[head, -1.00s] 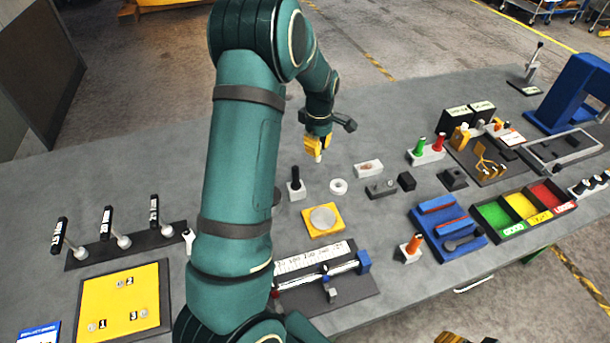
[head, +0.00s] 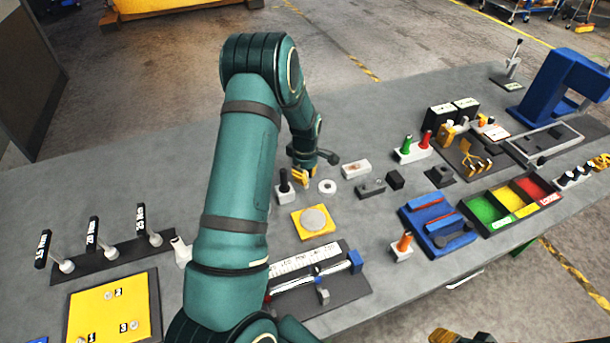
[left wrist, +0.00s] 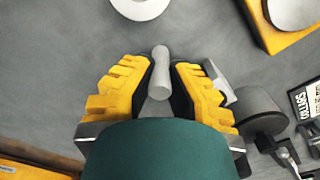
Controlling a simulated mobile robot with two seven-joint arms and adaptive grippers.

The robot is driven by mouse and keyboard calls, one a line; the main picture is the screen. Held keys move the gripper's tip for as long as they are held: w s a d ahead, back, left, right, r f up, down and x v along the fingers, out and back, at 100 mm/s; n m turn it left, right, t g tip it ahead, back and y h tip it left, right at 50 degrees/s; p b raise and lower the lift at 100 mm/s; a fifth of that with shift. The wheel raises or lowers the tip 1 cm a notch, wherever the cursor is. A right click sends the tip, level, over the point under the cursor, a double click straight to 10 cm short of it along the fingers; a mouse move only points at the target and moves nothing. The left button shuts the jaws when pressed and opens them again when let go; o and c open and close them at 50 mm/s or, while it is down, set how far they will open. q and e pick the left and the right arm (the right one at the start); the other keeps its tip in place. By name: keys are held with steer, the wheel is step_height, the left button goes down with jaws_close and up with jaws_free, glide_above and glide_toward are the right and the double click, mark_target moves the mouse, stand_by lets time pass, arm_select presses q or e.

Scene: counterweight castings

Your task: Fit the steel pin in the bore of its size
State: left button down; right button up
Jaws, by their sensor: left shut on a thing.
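The steel pin (left wrist: 160,75) is a plain grey cylinder between the two yellow fingers of my left gripper (left wrist: 160,72) in the left wrist view. The gripper is shut on it, and the pin's free end sticks out past the fingers. In the head view my left gripper (head: 303,178) is low over the bench, just behind and left of a white ring (head: 327,187); the pin is hard to see there. A yellow plate (head: 95,318) with round grey spots marked 1, 2 and 3 lies at the front left. Yellow and dark parts, likely my right gripper (head: 452,338), show at the bottom edge, cut off.
A black-handled piece (head: 285,183) stands beside the left gripper. A rack (head: 110,253) with several size-labelled handles is behind the yellow plate. A yellow square with a grey disc (head: 313,220), a scale fixture (head: 320,285) and blocks crowd the middle. The bench's back left is clear.

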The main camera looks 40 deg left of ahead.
arm_select(q)
steer(key=c, duration=1)
jaws_free()
steer(key=shift+r, duration=0.1)
